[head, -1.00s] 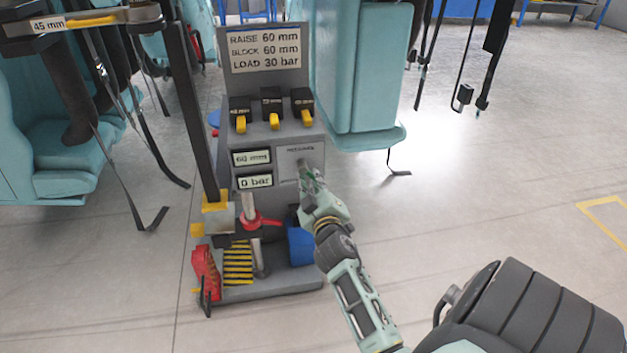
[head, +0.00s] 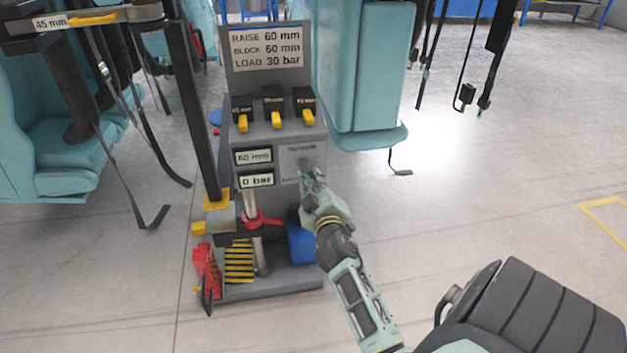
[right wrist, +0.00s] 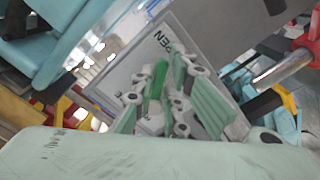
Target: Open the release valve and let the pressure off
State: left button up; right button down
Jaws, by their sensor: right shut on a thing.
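The grey cart's light valve panel (head: 292,158) faces me, right of displays reading 60 mm (head: 253,156) and 0 bar (head: 257,180). My right gripper (head: 311,181) is at the panel's lower right. In the right wrist view its fingers (right wrist: 167,102) are shut around a brighter green piece (right wrist: 157,80), which looks like the release valve's handle; the fingers hide most of it. Part of the word OPEN shows on the panel (right wrist: 140,62) beside it. How far the valve is turned cannot be told. My left gripper is not in view.
A sign (head: 265,48) reads RAISE 60 mm, BLOCK 60 mm, LOAD 30 bar. Several black blocks with yellow tabs (head: 274,104) sit below it. A red lever (head: 262,221) and blue container (head: 301,240) are lower down.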

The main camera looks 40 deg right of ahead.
jog(key=shift+s+d+r, duration=0.1)
jog(key=shift+d+r, duration=0.2)
jog(key=shift+r, duration=0.05)
jog(key=c, duration=1.8)
grip_release()
jog(key=shift+s+d, duration=0.1)
jog(key=shift+f, duration=0.15)
jog(key=v, duration=0.7)
jog(key=shift+s+a, duration=0.2)
jog(key=shift+a, duration=0.1)
